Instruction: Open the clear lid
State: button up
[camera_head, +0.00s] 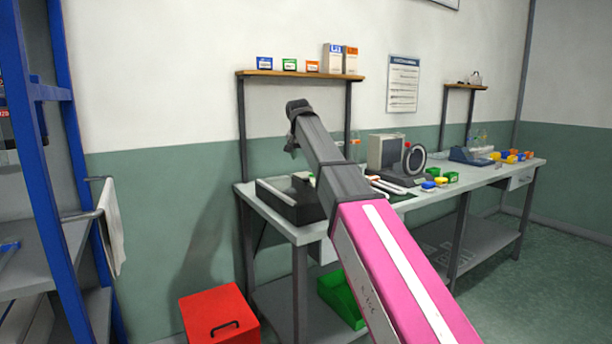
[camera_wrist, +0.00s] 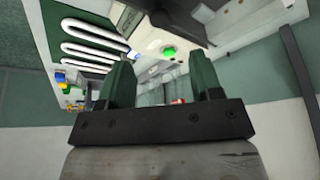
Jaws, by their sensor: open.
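My gripper (camera_wrist: 161,62) is open, its two dark green fingers apart at the middle of the wrist view. A faint see-through shape (camera_wrist: 160,88) shows between the fingers. It may be the clear lid, but I cannot tell its edges or whether a finger touches it. Just past the fingertips is a pale panel with a round green button (camera_wrist: 168,52). A small red thing (camera_wrist: 178,101) shows low between the fingers. In the head view my arm reaches over the bench and hides part of it; I cannot make out the lid or the fingers there.
White looped tubes (camera_wrist: 95,48) lie left of the fingers in the wrist view. A dark device (camera_head: 290,201) stands on the bench's left end. A box-like machine (camera_head: 386,151) stands further right, near several small coloured bins. A red box (camera_head: 219,317) is on the floor.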

aim_at(306, 179)
jog(key=x, duration=1)
jog(key=shift+f, duration=0.2)
grip_shut()
jog(key=shift+r, duration=0.1)
